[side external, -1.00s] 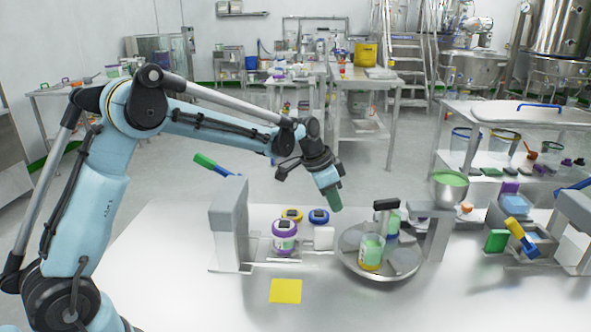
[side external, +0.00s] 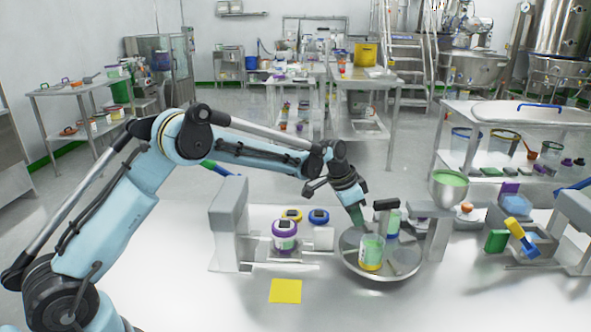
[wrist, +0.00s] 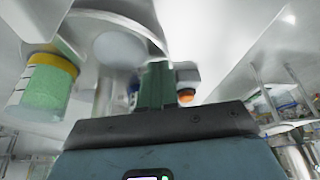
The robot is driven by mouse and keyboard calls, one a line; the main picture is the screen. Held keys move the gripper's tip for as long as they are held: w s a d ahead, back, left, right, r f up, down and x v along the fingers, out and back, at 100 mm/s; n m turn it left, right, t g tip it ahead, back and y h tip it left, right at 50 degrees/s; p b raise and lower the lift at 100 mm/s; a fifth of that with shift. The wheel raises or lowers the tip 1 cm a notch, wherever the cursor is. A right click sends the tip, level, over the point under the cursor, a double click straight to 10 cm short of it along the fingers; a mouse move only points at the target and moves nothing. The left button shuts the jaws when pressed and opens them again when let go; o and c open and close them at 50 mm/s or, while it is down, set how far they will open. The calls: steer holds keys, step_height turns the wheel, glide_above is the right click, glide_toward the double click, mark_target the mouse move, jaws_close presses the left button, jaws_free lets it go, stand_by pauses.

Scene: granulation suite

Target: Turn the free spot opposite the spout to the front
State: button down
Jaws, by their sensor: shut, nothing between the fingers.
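The round metal turntable (side external: 400,272) stands on the white bench in the side view. A clear jar of green material with a yellow band (side external: 372,254) stands at its front left; it also shows in the wrist view (wrist: 45,90). A green container (side external: 393,222) stands toward the back, beside a dark-topped upright (side external: 386,205). The grey spout housing (side external: 428,209) is at the right back, near a bowl of green powder (side external: 450,184). My gripper (side external: 359,224) is shut and empty, tilted down over the turntable's back-left edge. Contact with it cannot be told. The free spot is not clearly visible.
Left of the turntable are a purple-lidded jar (side external: 285,236), yellow and blue lidded jars behind it, and a grey upright stand (side external: 229,220). A yellow square (side external: 286,291) lies in front. A blue-and-yellow-handled fixture (side external: 522,238) is at right.

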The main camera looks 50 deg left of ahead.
mark_target(372, 225)
steer(key=shift+w+d+m+h, duration=0.15)
steer(key=shift+w+m+h, duration=0.15)
steer(key=shift+w+m, duration=0.6)
stand_by(0.6)
steer(key=shift+s, duration=0.1)
steer(key=shift+w+d+m+g+h, duration=0.2)
steer(key=shift+w+d+m+g, duration=0.15)
steer(key=shift+m, duration=0.35)
steer(key=shift+w+d+m+g+h, duration=0.1)
steer(key=shift+w+m+g+h, duration=0.15)
steer(key=shift+w+m, duration=0.35)
steer(key=shift+w+d, duration=0.95)
steer(key=shift+d, duration=0.1)
steer(key=shift+w+d, duration=0.15)
